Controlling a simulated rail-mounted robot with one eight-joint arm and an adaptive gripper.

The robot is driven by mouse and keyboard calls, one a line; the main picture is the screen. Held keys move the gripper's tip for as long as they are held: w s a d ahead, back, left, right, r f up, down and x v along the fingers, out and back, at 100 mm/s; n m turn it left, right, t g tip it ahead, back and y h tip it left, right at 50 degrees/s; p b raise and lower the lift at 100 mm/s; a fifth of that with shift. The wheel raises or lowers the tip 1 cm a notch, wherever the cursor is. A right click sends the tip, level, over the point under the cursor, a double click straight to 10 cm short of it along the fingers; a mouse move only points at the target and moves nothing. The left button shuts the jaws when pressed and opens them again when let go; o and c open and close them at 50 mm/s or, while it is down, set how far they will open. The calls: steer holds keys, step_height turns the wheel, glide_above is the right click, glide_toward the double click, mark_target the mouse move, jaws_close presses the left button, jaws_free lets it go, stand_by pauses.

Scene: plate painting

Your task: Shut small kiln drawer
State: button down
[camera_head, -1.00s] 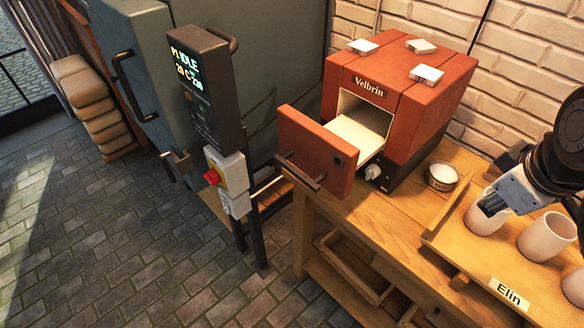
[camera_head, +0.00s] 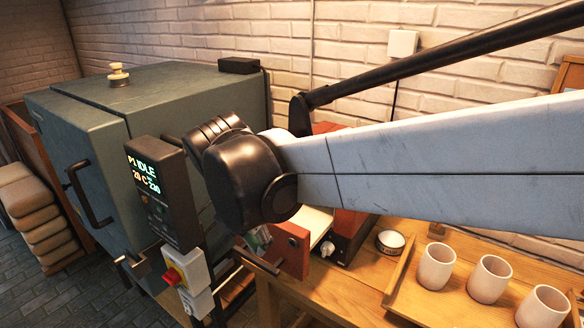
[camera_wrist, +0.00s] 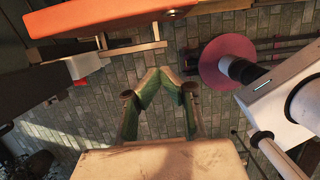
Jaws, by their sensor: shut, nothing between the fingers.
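The small red kiln (camera_head: 352,224) stands on the wooden table, mostly hidden behind my arm in the head view. Its drawer (camera_head: 292,250) is pulled out, with a red front, a dark bar handle (camera_head: 257,262) and a pale inside partly showing. My gripper (camera_head: 256,240) is low in front of the drawer front, near the handle, and partly hidden by my wrist. In the wrist view my gripper (camera_wrist: 159,72) is shut and empty, its green-sided fingers meeting over the paved floor. An orange-red edge, likely the drawer front (camera_wrist: 110,17), crosses the top; contact cannot be told.
The large grey-green kiln (camera_head: 100,130) with its control panel (camera_head: 160,190) stands left of the drawer. A red-yellow switch box (camera_head: 183,272) hangs below the panel. White cups (camera_head: 436,266) and a small bowl (camera_head: 390,241) are on the table at right.

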mark_target(281, 260)
steer(key=x, duration=0.7)
steer(key=shift+d+f, duration=0.1)
steer(key=shift+f, duration=0.3)
steer(key=shift+w+d+r+p, duration=0.15)
steer(key=shift+w+d, duration=0.2)
steer(key=shift+w, duration=0.25)
steer(key=shift+w+d+r+p, duration=0.15)
steer(key=shift+w+d, duration=0.2)
steer(key=shift+w, duration=0.25)
steer(key=shift+w+d+f, duration=0.1)
steer(key=shift+w+d, duration=0.25)
steer(key=shift+w, duration=0.2)
steer(key=shift+w, duration=0.1)
